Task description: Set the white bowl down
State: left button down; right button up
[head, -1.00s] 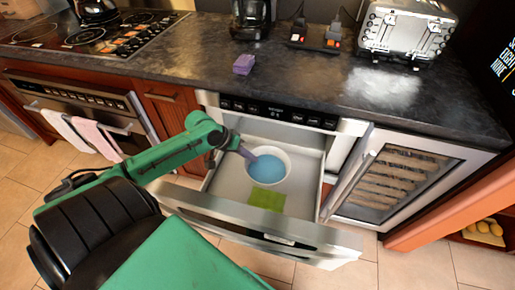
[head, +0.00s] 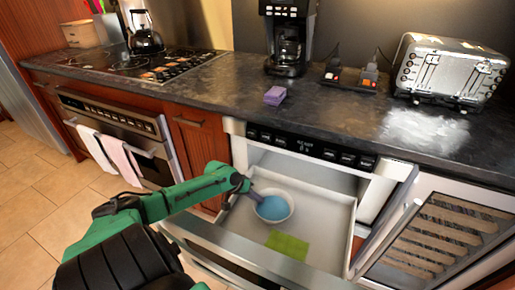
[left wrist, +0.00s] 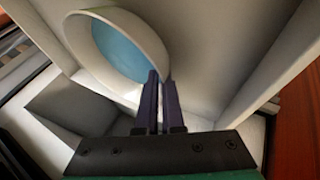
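The white bowl (head: 289,212) with a blue inside is within the open drawer (head: 332,250), towards its left side. My left gripper (head: 254,192) reaches in from the left at the bowl's rim. In the left wrist view the bowl (left wrist: 148,42) appears tilted, and the two dark fingers (left wrist: 160,98) are close together with the rim at their tips. The gripper looks shut on the rim. Whether the bowl's base touches the drawer floor is hard to tell. My right gripper is not in view.
A flat green item (head: 288,245) lies on the drawer floor just in front of the bowl. The counter above holds a purple sponge (head: 275,95), a coffee maker (head: 287,40) and a toaster (head: 448,70). A glass-fronted door (head: 440,240) stands right of the drawer.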

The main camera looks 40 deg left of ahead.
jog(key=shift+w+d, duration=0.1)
pick_arm(q)
jog(key=c, duration=1)
grip_release()
jog(key=shift+c, duration=0.2)
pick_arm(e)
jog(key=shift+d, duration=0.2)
pick_arm(q)
jog(key=shift+r, duration=0.1)
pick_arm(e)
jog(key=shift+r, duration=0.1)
pick_arm(q)
jog(key=p+v, duration=0.5)
jog(key=v, duration=0.7)
jog(key=shift+p, duration=0.35)
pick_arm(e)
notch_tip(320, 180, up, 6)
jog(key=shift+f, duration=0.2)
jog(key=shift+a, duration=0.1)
